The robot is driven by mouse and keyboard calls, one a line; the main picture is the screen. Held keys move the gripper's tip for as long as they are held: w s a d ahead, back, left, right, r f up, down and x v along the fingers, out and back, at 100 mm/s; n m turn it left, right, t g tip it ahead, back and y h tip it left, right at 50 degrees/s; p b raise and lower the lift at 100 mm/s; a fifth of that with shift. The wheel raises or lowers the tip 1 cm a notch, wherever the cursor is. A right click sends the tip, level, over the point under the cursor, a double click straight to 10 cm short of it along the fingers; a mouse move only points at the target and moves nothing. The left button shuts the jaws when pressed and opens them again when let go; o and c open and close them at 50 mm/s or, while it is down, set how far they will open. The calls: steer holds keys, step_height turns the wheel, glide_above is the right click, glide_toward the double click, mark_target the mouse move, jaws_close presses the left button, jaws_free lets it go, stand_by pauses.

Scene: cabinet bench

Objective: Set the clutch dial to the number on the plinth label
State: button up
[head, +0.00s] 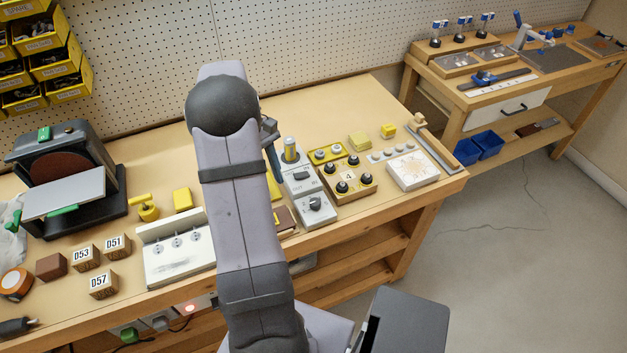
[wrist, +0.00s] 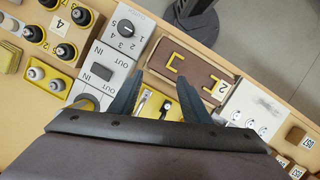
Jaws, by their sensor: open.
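The clutch dial is a black knob (wrist: 126,28) on a grey box with numbers around it; it also shows in the head view (head: 315,204). Its pointer is too small to read surely. A wooden block with black knobs bears another label (head: 348,176) reading 4. I cannot tell which of these is the plinth. My gripper (wrist: 160,80) is open and empty, its fingers apart over the bench near the brown board, below and right of the dial. In the head view my arm mostly hides it.
A white panel (head: 175,250) stands left of my arm, with wooden number blocks (head: 104,285) beyond. A black machine (head: 66,165) is at far left. The bench's front edge is close to the dial.

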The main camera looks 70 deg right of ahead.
steer(key=m+y+p, duration=0.1)
steer(key=m+p, duration=0.1)
glide_toward(315, 201)
steer(key=shift+p+x, duration=1.2)
steer(key=shift+x, duration=2.95)
steer(key=shift+c, duration=0.5)
steer(key=c, duration=0.9)
